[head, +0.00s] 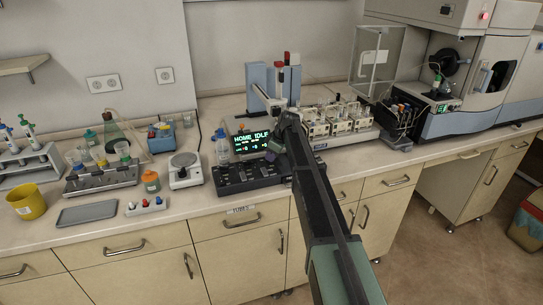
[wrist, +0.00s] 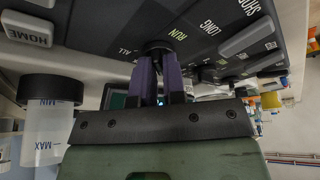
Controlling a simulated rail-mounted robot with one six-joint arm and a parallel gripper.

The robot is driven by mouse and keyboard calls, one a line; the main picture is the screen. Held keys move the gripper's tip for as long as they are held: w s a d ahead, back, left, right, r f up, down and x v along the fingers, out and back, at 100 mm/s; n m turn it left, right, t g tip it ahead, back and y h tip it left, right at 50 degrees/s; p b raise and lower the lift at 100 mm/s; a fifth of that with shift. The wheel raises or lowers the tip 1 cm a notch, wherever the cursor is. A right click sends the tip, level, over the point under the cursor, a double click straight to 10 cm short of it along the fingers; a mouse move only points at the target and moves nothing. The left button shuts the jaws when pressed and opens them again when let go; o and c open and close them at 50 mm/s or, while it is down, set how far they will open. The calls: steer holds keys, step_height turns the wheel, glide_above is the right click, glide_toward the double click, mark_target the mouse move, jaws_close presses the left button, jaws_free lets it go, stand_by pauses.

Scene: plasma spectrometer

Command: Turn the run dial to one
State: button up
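The run dial (wrist: 158,46) is a dark round knob on a black control panel, under the yellow-green word RUN in the wrist view. The words ALL and LONG are printed near it. My gripper (wrist: 159,60) has its two purple fingers close together, one on each side of the dial, with their tips at its base. The grip part of the dial is mostly hidden between the fingers, and its pointer does not show. In the head view my gripper (head: 274,148) is at the black console (head: 246,177), beside a screen (head: 251,138) reading HOME IDLE.
A HOME key (wrist: 27,28) and other grey keys (wrist: 247,37) are on the panel. A clear bottle with a black cap (wrist: 50,122) stands close on the left in the wrist view. A balance (head: 186,171) stands left of the console, and vial racks (head: 335,121) to the right.

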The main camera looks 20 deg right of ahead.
steer(key=o, duration=0.4)
steer(key=shift+c, duration=0.2)
steer(key=p+v, duration=1)
steer(key=shift+r, duration=0.4)
steer(key=shift+d, duration=0.1)
